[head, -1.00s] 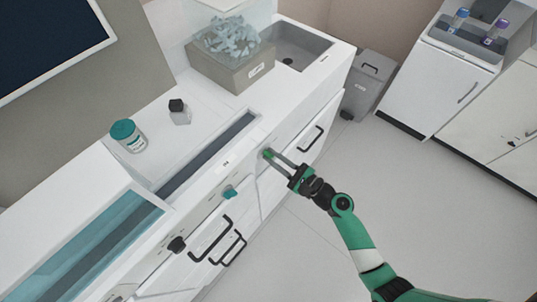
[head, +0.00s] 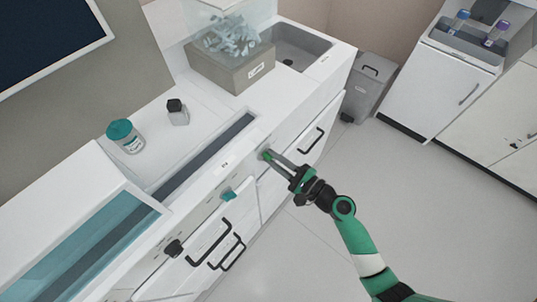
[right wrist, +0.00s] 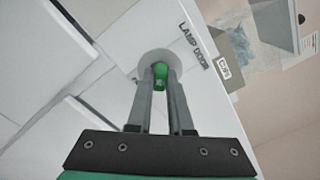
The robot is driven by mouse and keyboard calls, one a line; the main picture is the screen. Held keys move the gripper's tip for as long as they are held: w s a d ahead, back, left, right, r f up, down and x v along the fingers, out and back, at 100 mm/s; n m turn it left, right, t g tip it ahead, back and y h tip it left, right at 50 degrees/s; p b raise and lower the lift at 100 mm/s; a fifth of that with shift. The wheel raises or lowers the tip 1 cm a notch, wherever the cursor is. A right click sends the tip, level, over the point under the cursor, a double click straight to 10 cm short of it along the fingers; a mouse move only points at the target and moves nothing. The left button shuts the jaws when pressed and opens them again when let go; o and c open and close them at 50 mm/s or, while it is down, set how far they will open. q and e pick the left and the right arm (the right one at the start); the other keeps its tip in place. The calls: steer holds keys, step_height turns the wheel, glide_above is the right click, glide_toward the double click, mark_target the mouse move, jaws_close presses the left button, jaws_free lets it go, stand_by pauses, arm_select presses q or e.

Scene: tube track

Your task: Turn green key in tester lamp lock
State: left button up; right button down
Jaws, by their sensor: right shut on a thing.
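The green key (right wrist: 160,76) sits at a round lock plate (right wrist: 153,57) on the white front panel, beside lettering that reads LAMP DOOR (right wrist: 194,46). In the head view the green key (head: 266,155) is a small green spot at the fingertips. My right gripper (head: 269,156) is shut on the green key, one finger on each side in the right wrist view (right wrist: 160,84). The key's shaft and the keyhole are hidden. My left gripper is not in view.
A teal knob or key (head: 229,195) and a black knob (head: 174,248) stick out along the same front. Black drawer handles (head: 209,241) lie below. The floor at right is clear.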

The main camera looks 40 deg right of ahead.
steer(key=shift+f+n+b, duration=0.15)
steer(key=shift+n+b, duration=0.3)
steer(key=shift+n, duration=0.95)
steer(key=shift+n+b, duration=0.8)
steer(key=shift+n, duration=0.8)
